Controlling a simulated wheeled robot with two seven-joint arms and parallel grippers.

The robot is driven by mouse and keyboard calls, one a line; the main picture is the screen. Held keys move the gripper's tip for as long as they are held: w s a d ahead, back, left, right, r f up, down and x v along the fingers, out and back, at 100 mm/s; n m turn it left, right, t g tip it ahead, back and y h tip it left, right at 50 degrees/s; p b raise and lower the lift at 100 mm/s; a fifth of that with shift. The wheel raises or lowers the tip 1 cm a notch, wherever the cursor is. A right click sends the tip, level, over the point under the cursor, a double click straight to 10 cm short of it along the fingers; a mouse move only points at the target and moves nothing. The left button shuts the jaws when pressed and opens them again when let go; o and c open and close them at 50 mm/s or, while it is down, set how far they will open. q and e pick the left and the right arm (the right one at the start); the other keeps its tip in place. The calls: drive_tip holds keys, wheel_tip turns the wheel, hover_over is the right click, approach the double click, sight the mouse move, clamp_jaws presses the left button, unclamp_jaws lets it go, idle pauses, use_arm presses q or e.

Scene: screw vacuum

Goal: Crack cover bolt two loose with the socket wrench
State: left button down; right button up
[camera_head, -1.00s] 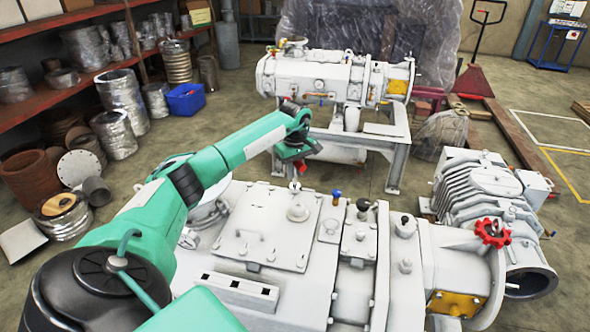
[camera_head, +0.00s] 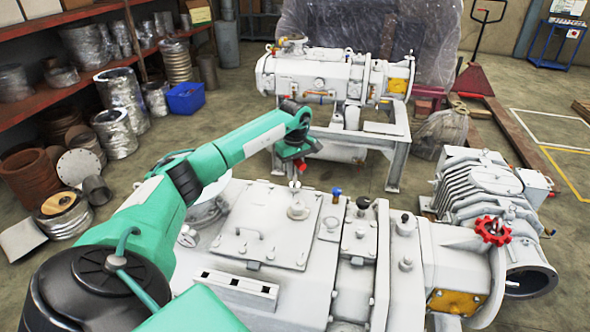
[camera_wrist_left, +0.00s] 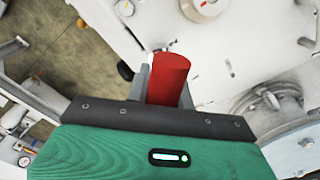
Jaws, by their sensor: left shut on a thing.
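My left gripper (camera_head: 297,158) is above the far edge of the white machine's square cover (camera_head: 262,228). It is shut on the red handle of the socket wrench, and the handle (camera_wrist_left: 168,78) stands between the jaws in the left wrist view. A short metal shaft (camera_head: 295,184) shows below the gripper, near the cover's far right corner. I cannot tell whether the socket sits on a bolt there. The bolts are too small to tell apart, so cover bolt two cannot be picked out. My right gripper is not in view.
A blue-capped fitting (camera_head: 337,194) and a red handwheel (camera_head: 493,231) are to the right. A second white machine (camera_head: 335,80) stands behind on a frame.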

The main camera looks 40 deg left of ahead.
use_arm(q)
drive_tip(key=shift+f+b, duration=0.5)
drive_tip(key=shift+f, duration=0.15)
idle(0.5)
drive_tip(key=shift+r, duration=0.1)
drive_tip(key=shift+n, duration=0.6)
drive_tip(key=shift+n+p, duration=0.75)
drive_tip(key=shift+n, duration=2.05)
drive_tip(key=shift+n+p, duration=0.75)
drive_tip(key=shift+n, duration=2.25)
drive_tip(key=shift+r+p, duration=0.95)
drive_tip(key=shift+r, duration=0.6)
